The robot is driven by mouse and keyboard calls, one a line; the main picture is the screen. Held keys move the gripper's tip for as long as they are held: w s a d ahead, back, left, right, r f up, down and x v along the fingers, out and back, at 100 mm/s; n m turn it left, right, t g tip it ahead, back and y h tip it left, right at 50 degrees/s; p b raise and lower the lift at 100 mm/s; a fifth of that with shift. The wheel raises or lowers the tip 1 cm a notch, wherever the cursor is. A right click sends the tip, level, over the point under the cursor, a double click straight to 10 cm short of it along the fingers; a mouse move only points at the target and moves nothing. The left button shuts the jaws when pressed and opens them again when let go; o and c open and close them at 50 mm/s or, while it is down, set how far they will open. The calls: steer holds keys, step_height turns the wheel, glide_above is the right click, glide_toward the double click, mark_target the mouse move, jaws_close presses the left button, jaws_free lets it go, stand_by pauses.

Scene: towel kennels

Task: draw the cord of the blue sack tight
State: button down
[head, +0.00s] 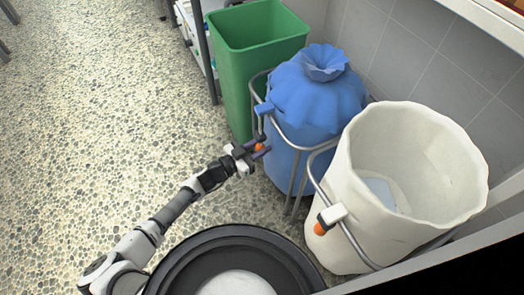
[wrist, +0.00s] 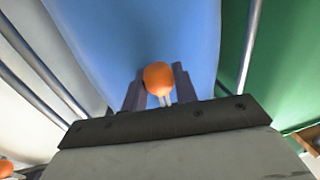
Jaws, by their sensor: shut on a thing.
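The blue sack (head: 300,104) stands in a metal frame, its top gathered into a puckered neck (head: 325,60); it also fills the middle of the wrist view (wrist: 150,35). A blue fitting (head: 264,108) sits at the frame's left side. My gripper (head: 263,146) is low in front of the sack, shut on an orange ball (wrist: 158,77) at the cord's end. Two short pale cord strands show just below the ball in the wrist view. The rest of the cord cannot be made out.
A green bin (head: 238,90) stands behind and left of the blue sack. An open white sack (head: 338,190) in a frame stands at right, with its own orange ball (head: 320,229). A round black-rimmed thing (head: 165,275) is at the bottom. The pebbled floor at left is clear.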

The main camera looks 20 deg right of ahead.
steer(key=shift+f, duration=0.4)
steer(key=c, duration=1.1)
jaws_free()
steer(key=shift+a+r, duration=0.1)
steer(key=shift+s+a, duration=0.1)
steer(key=shift+a, duration=0.25)
steer(key=p+v, duration=0.2)
steer(key=v, duration=1.1)
